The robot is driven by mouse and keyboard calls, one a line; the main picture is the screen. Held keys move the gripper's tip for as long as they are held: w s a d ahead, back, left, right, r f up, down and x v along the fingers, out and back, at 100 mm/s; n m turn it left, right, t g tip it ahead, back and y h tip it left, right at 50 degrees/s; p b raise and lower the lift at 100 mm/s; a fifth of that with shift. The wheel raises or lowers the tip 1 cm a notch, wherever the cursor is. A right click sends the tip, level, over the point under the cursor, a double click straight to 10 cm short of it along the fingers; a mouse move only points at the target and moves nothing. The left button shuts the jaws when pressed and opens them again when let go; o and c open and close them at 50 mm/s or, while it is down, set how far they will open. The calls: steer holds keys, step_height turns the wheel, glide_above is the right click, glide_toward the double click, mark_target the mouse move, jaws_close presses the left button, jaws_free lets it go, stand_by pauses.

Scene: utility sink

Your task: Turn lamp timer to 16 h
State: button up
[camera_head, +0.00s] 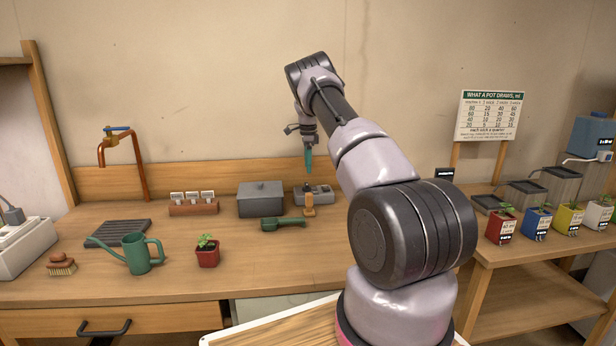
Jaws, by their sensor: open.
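My gripper (308,160) is at the end of my raised arm, above the back of the bench, with teal fingers pointing down. It is open and nothing shows between its fingers. Below it a low grey box (322,194) with a dark part on top sits at the back of the bench; it may be the lamp timer, but no label or hour marks can be read. An orange-handled tool (309,207) stands in front of the box and hides part of it. The gripper is apart from the box.
A grey lidded box (261,200) stands left of the low box, with a green tool (284,223) before it. A red pot (207,252), green watering can (138,252) and brush (61,265) stand further left. Several potted plants line the right bench. The front middle bench is clear.

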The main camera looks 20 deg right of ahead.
steer(key=shift+r, duration=1.85)
steer(key=s+a+r+n+t+y, duration=0.1)
steer(key=s+a+r+n, duration=0.15)
steer(key=s+r, duration=0.5)
steer(key=s+a+r+n+t, duration=0.15)
steer(key=s+a+r, duration=0.25)
steer(key=r, duration=0.6)
steer(key=s+a+r+n+t+y, duration=0.1)
steer(key=s+a+r+n, duration=0.25)
steer(key=s+r, duration=0.4)
steer(key=s+a+r+n+t, duration=0.1)
steer(key=s+a+r, duration=0.15)
steer(key=s, duration=0.25)
steer(key=s+a+r+n, duration=0.2)
steer(key=s+r, duration=0.1)
steer(key=s, duration=0.1)
steer(key=s+a+f+n+t, duration=0.1)
steer(key=s+a+f+n, duration=0.1)
steer(key=s, duration=0.8)
steer(key=s+a+f+n+t, duration=0.1)
steer(key=s+a+n, duration=0.3)
steer(key=s, duration=0.7)
steer(key=shift+s+a+f+n+t, duration=0.3)
steer(key=shift+a+f, duration=0.2)
steer(key=shift+a, duration=0.25)
